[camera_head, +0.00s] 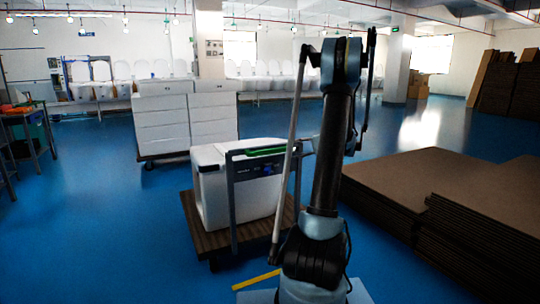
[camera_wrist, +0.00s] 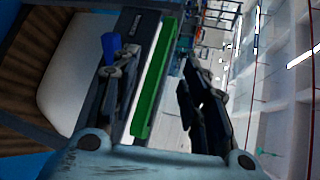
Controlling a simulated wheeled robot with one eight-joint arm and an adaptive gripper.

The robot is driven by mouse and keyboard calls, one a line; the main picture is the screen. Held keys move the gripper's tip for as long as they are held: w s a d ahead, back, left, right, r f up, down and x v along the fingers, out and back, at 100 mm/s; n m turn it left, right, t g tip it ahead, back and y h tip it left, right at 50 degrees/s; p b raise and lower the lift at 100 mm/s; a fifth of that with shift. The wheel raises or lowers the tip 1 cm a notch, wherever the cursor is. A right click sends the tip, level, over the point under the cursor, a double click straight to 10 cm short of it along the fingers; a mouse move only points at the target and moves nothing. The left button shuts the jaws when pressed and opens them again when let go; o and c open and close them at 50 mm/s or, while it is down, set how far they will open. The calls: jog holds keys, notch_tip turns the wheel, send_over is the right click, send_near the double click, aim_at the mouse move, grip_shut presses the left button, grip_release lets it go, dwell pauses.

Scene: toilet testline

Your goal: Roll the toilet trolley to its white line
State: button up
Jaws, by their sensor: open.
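The toilet trolley has a brown deck (camera_head: 214,238), a grey upright frame and a green handle bar (camera_head: 266,151). A white toilet block (camera_head: 207,190) stands on the deck. In the wrist view, my gripper (camera_wrist: 153,62) is open, with one dark finger on each side of the green bar (camera_wrist: 155,85). I cannot tell whether the bar lies fully between the fingers or beyond them. The white block (camera_wrist: 85,70) and deck (camera_wrist: 28,75) show at left there. In the head view my arm hides the gripper. I see no white floor line.
A yellow strip (camera_head: 256,280) lies on the blue floor in front of the trolley. Stacked brown boards (camera_head: 440,185) stand close on the right. White stacked units (camera_head: 165,122) stand behind the trolley. A workbench (camera_head: 24,112) is far left. Floor at front left is clear.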

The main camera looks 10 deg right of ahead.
jog(key=t+y, duration=0.1)
send_near(275, 151)
jog(key=x, duration=1.2)
jog(key=shift+a, duration=0.15)
